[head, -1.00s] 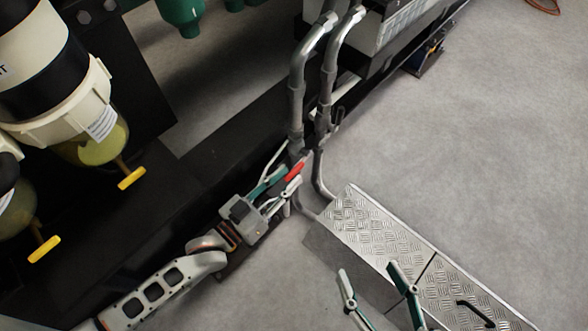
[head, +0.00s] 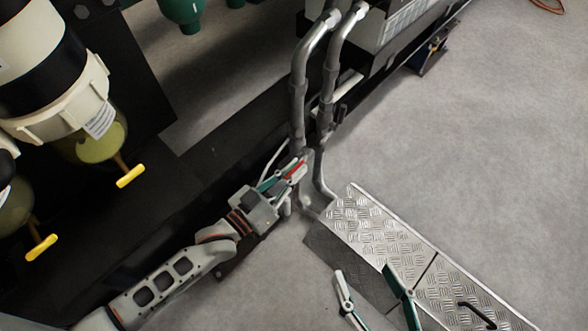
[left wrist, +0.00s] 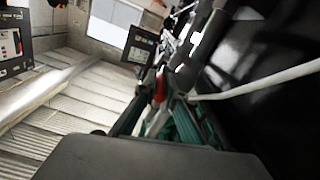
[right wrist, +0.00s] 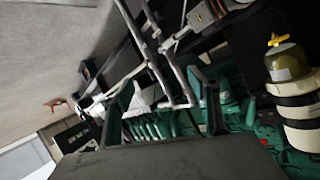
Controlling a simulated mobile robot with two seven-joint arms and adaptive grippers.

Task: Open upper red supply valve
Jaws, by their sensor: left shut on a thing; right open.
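The red valve handle (head: 297,167) is a small red lever low on the grey pipes, near the dark frame in the head view. It also shows as a red spot between the fingers in the left wrist view (left wrist: 160,86). My left gripper (head: 289,172) is shut on the handle, its green and light fingers on either side and hiding part of it. The valve body is mostly hidden. My right gripper (head: 363,272) is open and empty, above the floor and tread-plate step in the head view.
Two grey pipes (head: 298,95) rise just beyond the handle. A tread-plate step (head: 370,222) lies to the right. White and black filters with yellow drain taps (head: 130,176) hang at the left. Open grey floor (head: 480,150) lies at the right.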

